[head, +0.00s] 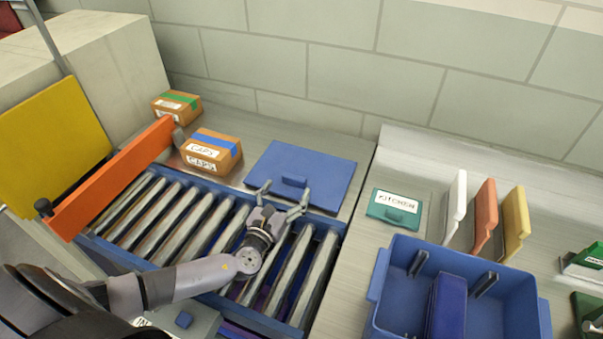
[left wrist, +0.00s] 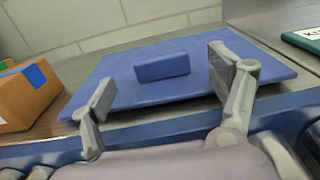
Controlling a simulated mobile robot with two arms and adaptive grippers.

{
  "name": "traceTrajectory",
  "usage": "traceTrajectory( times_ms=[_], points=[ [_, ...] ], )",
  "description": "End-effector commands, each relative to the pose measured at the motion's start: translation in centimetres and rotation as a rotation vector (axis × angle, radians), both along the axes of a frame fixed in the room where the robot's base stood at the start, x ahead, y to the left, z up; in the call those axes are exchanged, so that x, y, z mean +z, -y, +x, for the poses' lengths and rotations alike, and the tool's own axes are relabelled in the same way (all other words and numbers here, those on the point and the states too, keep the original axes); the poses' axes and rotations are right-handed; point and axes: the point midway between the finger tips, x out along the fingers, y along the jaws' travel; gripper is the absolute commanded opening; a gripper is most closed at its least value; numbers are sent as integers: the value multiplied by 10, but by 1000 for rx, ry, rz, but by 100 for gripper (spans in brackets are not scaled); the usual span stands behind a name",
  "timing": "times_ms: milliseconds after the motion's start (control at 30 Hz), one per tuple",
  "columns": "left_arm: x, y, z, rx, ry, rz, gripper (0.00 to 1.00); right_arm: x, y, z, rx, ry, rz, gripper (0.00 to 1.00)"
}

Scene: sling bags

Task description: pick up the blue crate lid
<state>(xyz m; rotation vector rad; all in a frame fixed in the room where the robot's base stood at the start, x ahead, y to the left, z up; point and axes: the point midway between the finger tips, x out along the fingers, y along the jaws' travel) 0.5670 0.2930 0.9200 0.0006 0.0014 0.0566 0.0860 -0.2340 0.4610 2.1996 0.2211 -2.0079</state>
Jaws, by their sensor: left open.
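The blue crate lid (head: 320,173) is a flat blue panel with a small block handle (head: 294,181) on top. It lies flat on the grey counter behind the roller conveyor. My left gripper (head: 283,195) is open at the lid's near edge. In the left wrist view the lid (left wrist: 205,78) fills the middle, and its handle (left wrist: 162,66) sits beyond and between the two open fingers of the gripper (left wrist: 160,92). Nothing is between the fingertips. My right gripper is not in view.
Two cardboard boxes, the nearer marked CAPS (head: 211,151), stand left of the lid. The roller conveyor (head: 180,222) lies in front, with an orange bar (head: 112,180) across it. A green KITCHEN box (head: 394,207) and an open blue crate (head: 520,300) are at right.

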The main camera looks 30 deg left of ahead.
Motion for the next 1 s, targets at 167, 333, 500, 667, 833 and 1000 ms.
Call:
traceTrajectory(
  times_ms=[167, 333, 500, 667, 833, 1000],
  points=[
    [3, -1, 31, 1, 2, 0, 82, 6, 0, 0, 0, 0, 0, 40],
    [2, -3, 48, 1, 2, -1, 82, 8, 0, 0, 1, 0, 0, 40],
    [0, -3, 51, 0, 0, 0, 82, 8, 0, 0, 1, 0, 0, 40],
    [0, -3, 51, 0, 0, 0, 78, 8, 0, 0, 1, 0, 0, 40],
    [1, -3, 50, 1, 0, 0, 67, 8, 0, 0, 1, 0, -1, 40],
    [1, -3, 50, 1, 0, 0, 56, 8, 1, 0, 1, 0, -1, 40]
  ],
)
